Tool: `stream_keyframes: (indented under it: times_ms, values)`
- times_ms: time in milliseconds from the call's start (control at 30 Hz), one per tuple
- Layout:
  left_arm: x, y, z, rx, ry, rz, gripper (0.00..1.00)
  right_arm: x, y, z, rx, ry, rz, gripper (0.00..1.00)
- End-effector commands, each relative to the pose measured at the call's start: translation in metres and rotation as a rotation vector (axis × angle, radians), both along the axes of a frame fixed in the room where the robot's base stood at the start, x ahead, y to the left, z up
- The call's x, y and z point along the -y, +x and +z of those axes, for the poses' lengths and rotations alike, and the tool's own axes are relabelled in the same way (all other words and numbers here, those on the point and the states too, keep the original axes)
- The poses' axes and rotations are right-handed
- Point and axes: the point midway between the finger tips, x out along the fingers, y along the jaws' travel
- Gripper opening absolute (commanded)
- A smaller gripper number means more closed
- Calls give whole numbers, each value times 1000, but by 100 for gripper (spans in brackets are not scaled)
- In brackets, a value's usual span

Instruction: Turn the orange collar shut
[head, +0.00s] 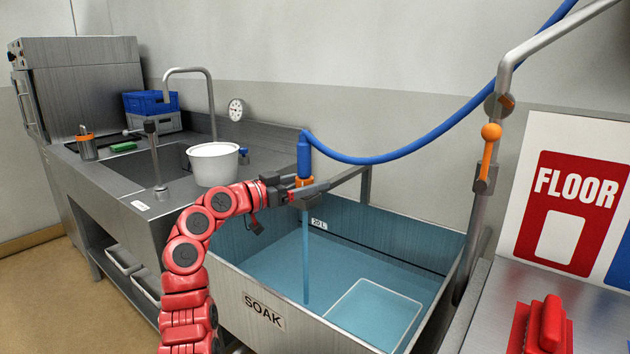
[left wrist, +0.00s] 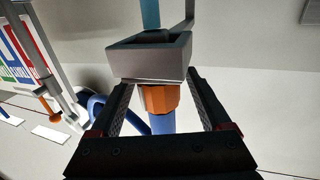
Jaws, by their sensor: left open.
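The orange collar (head: 299,182) sits at the lower end of the blue hose nozzle (head: 304,157), which hangs upright over the soak tank (head: 262,311). A blue stream of water (head: 306,255) runs from below it into the tank. My left gripper (head: 306,189) is at the collar and partly hides it. In the left wrist view the collar (left wrist: 160,98) lies between the two open fingers of my left gripper (left wrist: 158,88), with a gap on each side. A grey holder (left wrist: 150,58) is just beyond the fingertips. My right gripper is not in view.
A white bucket (head: 213,165) stands on the steel counter left of the nozzle. The blue hose (head: 425,137) sags from the nozzle to the upper right. An orange-knobbed lever (head: 489,145) is on a pipe at right. A red object (head: 540,328) lies at lower right.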

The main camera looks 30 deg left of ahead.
Motion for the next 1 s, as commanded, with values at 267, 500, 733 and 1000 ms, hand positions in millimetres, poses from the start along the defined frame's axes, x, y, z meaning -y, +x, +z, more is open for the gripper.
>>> stream_keyframes:
  times_ms: [267, 500, 733, 1000]
  values:
    - [-29, -68, 0, -1, 2, 7, 81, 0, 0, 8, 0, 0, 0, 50]
    - [-48, -119, 1, -1, 3, 5, 81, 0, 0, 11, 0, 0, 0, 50]
    - [-56, -142, 0, 0, 2, 2, 81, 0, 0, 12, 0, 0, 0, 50]
    - [-57, -144, 0, -1, 1, 0, 81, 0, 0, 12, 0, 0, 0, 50]
